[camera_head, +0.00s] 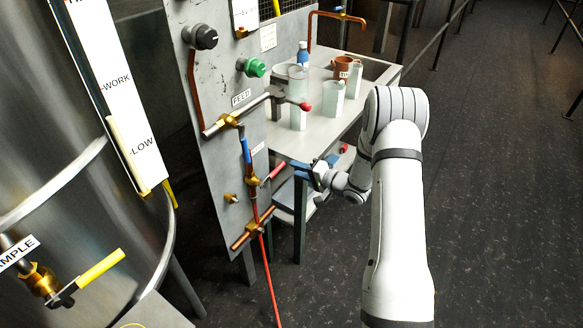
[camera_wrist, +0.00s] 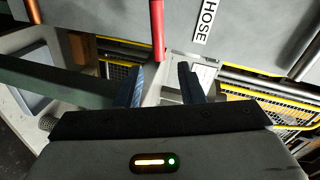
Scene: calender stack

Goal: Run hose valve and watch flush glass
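The hose valve on the grey panel has a red lever (camera_head: 271,174), angled up and to the right, above the red hose (camera_head: 267,262). A red bar (camera_wrist: 157,28), seemingly this lever, hangs at the top of the wrist view beside the HOSE label (camera_wrist: 205,22). A blue section (camera_head: 246,150) sits in the vertical line above the valve; I cannot tell if it is the flush glass. My gripper (camera_head: 298,168) is right of the lever, apart from it. In the wrist view its two fingers (camera_wrist: 162,86) stand apart with nothing held.
The FEED valve's pipe with a red knob (camera_head: 305,106) sticks out above my gripper. A bench (camera_head: 316,137) with several cups and a blue-capped bottle (camera_head: 302,54) stands behind. A metal tank (camera_head: 60,180) with a yellow-handled valve (camera_head: 99,268) is left. The floor right is clear.

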